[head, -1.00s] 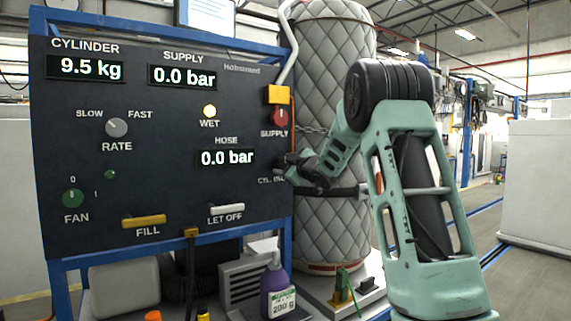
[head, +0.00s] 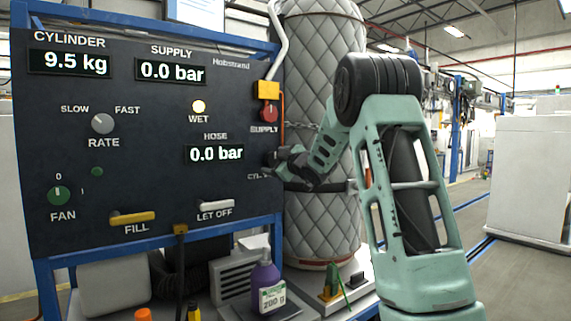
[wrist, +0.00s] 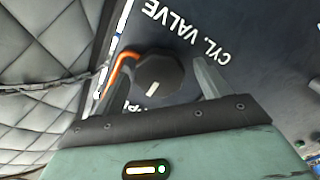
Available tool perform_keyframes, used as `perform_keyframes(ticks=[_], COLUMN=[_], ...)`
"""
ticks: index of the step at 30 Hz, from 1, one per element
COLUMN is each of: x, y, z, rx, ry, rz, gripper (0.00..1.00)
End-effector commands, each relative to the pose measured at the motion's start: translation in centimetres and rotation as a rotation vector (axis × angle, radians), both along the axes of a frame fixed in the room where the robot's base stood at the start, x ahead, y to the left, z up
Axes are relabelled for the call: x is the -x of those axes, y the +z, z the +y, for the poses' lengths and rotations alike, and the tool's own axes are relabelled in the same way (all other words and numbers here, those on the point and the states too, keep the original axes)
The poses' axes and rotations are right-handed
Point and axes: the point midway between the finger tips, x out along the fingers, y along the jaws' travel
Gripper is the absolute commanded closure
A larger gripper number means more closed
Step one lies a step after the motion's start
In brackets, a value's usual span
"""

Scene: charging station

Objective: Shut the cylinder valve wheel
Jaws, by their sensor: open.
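The cylinder valve wheel is a dark round knob (wrist: 160,76) with a white pointer mark, beside the panel lettering "CYL. VALVE" in the wrist view. My gripper (wrist: 158,68) is open, and the knob appears between its two fingers; I cannot tell how far the fingers reach along it. In the head view my gripper (head: 275,160) is at the right edge of the dark control panel (head: 150,180) and hides the knob and part of its label. The cylinder display (head: 70,63) reads 9.5 kg; the supply and hose displays read 0.0 bar.
A red supply knob (head: 267,113) and yellow block (head: 268,90) sit just above my gripper. An orange tube (wrist: 118,72) runs close to the valve knob. The quilted cylinder (head: 322,215) with a chain stands right behind my arm. A purple bottle (head: 264,275) stands below.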

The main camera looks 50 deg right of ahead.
Motion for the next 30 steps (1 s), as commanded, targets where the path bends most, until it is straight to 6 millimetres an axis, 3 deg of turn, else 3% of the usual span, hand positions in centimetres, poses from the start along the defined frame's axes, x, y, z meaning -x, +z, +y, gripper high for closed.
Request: perform_keyframes(ticks=[5, 21, 30], x=[2.5, 14.1, 16.6], y=[-0.1, -0.1, -0.1], z=[0.6, 3.4, 4.0], rx=[0.001, 0.0, 0.0], ry=[-0.001, -0.002, -0.001], rz=[-0.001, -0.002, 0.0], gripper=[0.25, 0.25, 0.25])
